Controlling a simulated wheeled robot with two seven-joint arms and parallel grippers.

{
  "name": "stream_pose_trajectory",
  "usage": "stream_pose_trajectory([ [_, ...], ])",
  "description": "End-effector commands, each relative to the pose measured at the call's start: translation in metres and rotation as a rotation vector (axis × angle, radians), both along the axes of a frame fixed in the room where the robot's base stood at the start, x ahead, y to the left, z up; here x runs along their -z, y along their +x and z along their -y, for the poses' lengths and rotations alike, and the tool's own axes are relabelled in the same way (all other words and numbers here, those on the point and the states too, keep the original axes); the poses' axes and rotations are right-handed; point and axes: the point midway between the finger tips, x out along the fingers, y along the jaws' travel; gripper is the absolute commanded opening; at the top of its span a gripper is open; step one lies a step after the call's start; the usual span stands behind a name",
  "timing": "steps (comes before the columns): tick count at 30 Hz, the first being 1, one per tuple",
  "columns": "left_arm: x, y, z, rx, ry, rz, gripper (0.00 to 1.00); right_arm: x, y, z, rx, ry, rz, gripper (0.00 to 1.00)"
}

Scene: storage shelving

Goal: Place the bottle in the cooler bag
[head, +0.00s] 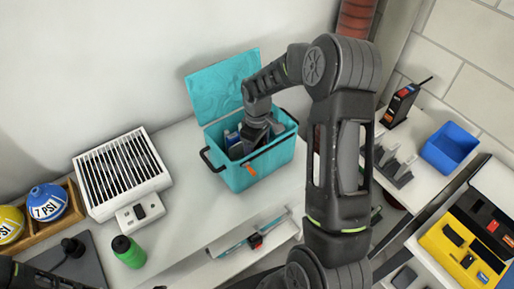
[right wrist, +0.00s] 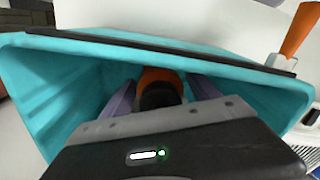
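The cooler bag (head: 262,168) is a teal open box with its lid (head: 224,84) raised at the back, standing on the white counter. My right arm reaches down into it, and the right gripper (head: 240,148) is inside the opening. In the right wrist view, an orange bottle with a black top (right wrist: 160,82) sits between the two fingers of the right gripper (right wrist: 162,95), which flank it closely and seem shut on it. The teal walls (right wrist: 50,85) surround them. Whether the bottle touches the bag's floor is hidden.
A green bottle with a black cap (head: 128,252) stands at the counter's front. A white slatted box (head: 122,175) and two balls, yellow (head: 10,224) and blue (head: 47,202), are at left. A blue bin (head: 450,147) and yellow case (head: 440,245) are at right.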

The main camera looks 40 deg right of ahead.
Motion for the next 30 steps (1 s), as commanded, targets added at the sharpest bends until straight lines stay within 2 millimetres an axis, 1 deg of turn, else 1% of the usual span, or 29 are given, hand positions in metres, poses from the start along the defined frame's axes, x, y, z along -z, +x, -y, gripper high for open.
stream_pose_trajectory([
  [8,0.000,0.000,0.000,0.000,0.000,0.000,0.36,0.000,0.000,0.000,0.000,0.000,0.000,0.75],
  [12,-0.004,0.000,0.000,-0.001,0.001,-0.001,0.36,-0.006,0.000,0.000,0.000,0.000,0.001,0.75],
  [14,0.000,0.000,0.000,0.000,0.001,0.000,0.36,-0.009,0.001,0.000,0.000,-0.001,0.003,0.75],
  [17,0.003,0.000,0.000,0.000,0.000,0.001,0.36,-0.022,0.001,0.000,0.001,-0.001,0.005,0.75],
  [20,0.007,0.001,0.000,0.000,-0.002,0.003,0.36,-0.041,0.002,0.000,0.001,-0.001,0.006,0.75],
  [27,0.015,0.002,0.001,0.001,-0.004,0.006,0.36,-0.092,0.002,0.000,-0.001,-0.002,0.006,0.75],
  [30,0.017,0.002,0.001,0.002,-0.005,0.007,0.36,-0.108,0.001,0.000,0.001,-0.001,0.004,0.75],
])
